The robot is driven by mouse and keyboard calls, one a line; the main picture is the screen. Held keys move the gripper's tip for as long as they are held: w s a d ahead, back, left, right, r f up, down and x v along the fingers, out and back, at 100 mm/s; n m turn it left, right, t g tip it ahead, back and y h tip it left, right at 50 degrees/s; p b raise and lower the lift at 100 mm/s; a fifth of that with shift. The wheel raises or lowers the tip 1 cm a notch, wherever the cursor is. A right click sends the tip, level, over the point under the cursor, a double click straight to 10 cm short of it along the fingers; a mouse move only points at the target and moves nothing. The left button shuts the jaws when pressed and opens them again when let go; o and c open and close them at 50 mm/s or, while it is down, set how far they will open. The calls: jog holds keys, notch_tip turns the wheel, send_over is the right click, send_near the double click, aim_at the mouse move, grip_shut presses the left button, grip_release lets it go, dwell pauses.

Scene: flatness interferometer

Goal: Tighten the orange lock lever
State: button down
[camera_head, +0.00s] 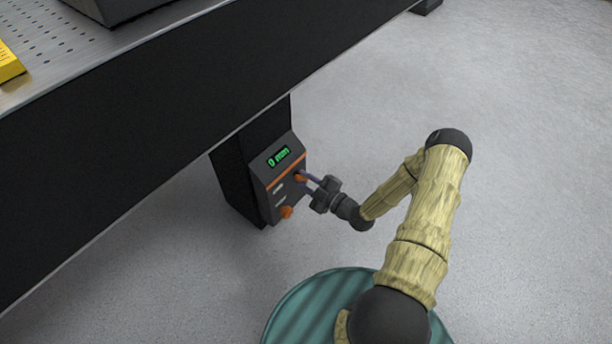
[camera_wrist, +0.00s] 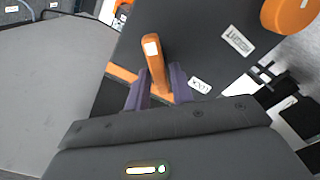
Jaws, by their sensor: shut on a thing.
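The orange lock lever (camera_wrist: 153,56) stands out from a dark control box (camera_head: 266,186) on the table's leg. It has a white mark on its end and a small white "LOCK" label (camera_wrist: 200,86) beside it. My gripper (camera_wrist: 160,82) is shut on the lever, with a purple finger on each side of its lower part. In the head view my gripper (camera_head: 308,182) reaches the box from the right. The lever also shows there as a small orange spot (camera_head: 299,178), partly hidden by the fingers.
An orange knob (camera_head: 287,212) sits lower on the box; it shows large in the wrist view (camera_wrist: 288,12), with a white label (camera_wrist: 238,40) near it. The box has a green-lit display (camera_head: 278,156). The black-sided table (camera_head: 150,140) overhangs the box. Grey floor (camera_head: 530,170) is clear to the right.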

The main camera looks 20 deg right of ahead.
jog(key=n+p, duration=0.1)
jog(key=n, duration=0.1)
jog(key=n+p, duration=0.2)
jog(key=n, duration=0.1)
jog(key=shift+s+a+f+n, duration=0.1)
jog(key=shift+s+a+n, duration=0.05)
jog(key=shift+n, duration=0.15)
jog(key=shift+f+n+p, duration=0.25)
jog(key=shift+n+p, duration=0.8)
jog(key=shift+n, duration=0.35)
jog(key=c, duration=1.4)
grip_release()
jog(key=p+v, duration=0.5)
jog(key=v, duration=1.2)
